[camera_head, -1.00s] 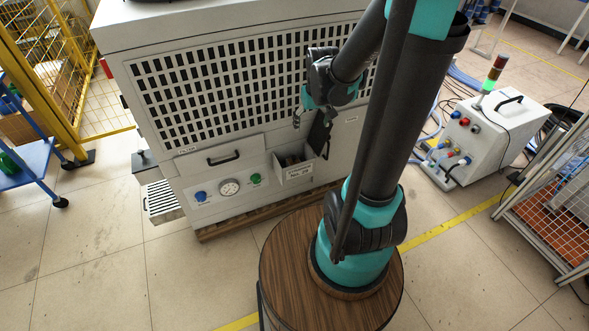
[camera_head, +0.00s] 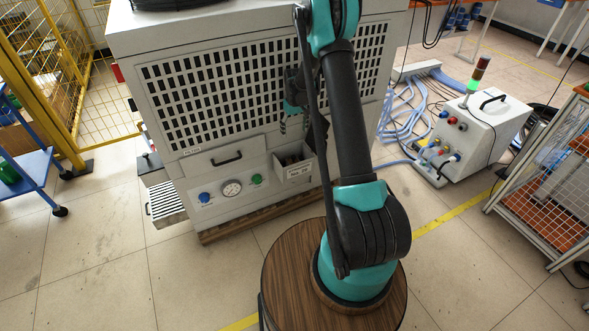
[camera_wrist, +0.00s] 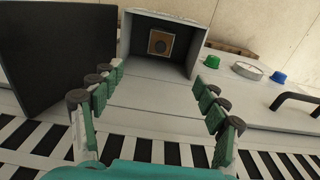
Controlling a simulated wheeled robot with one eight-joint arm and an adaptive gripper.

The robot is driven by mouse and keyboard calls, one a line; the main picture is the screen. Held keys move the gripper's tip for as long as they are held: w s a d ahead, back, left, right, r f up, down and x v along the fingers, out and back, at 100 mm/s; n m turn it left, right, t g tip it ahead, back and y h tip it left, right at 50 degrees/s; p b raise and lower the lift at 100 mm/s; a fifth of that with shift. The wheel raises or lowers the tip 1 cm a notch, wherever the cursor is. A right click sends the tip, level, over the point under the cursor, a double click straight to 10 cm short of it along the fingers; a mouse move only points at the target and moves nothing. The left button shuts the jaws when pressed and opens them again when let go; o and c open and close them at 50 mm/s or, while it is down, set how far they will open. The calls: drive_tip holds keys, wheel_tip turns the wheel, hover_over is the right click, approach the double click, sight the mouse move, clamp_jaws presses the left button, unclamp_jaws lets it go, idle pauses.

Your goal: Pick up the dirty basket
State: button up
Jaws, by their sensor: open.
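No basket in view is plainly marked as dirty. A small open grey bin (camera_head: 292,174) with a label too small to read projects from the front of the white machine. In the wrist view the open bin (camera_wrist: 165,18) lies ahead of the fingers, with a brown square piece with a dark round centre (camera_wrist: 160,43) inside. A slatted light tray (camera_head: 166,205) sticks out at the machine's left side. My gripper (camera_wrist: 158,76) is open and empty, its fingers apart; in the head view it (camera_head: 290,125) is above the bin, partly hidden by my arm.
The white machine (camera_head: 235,158) has a grille, drawer handle, gauge and buttons. A dark flap (camera_wrist: 55,55) stands left of the fingers in the wrist view. A control box (camera_head: 483,125) with hoses stands right; a wire cage trolley (camera_head: 530,200) is beyond. Floor in front is clear.

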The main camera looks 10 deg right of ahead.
sight(293, 163)
drive_tip(key=f, duration=1.4)
drive_tip(key=w+f, duration=0.1)
drive_tip(key=f, duration=0.6)
drive_tip(key=shift+a+f, duration=0.2)
drive_tip(key=shift+c, duration=0.6)
drive_tip(key=c, duration=1.3)
drive_tip(key=shift+r, duration=0.1)
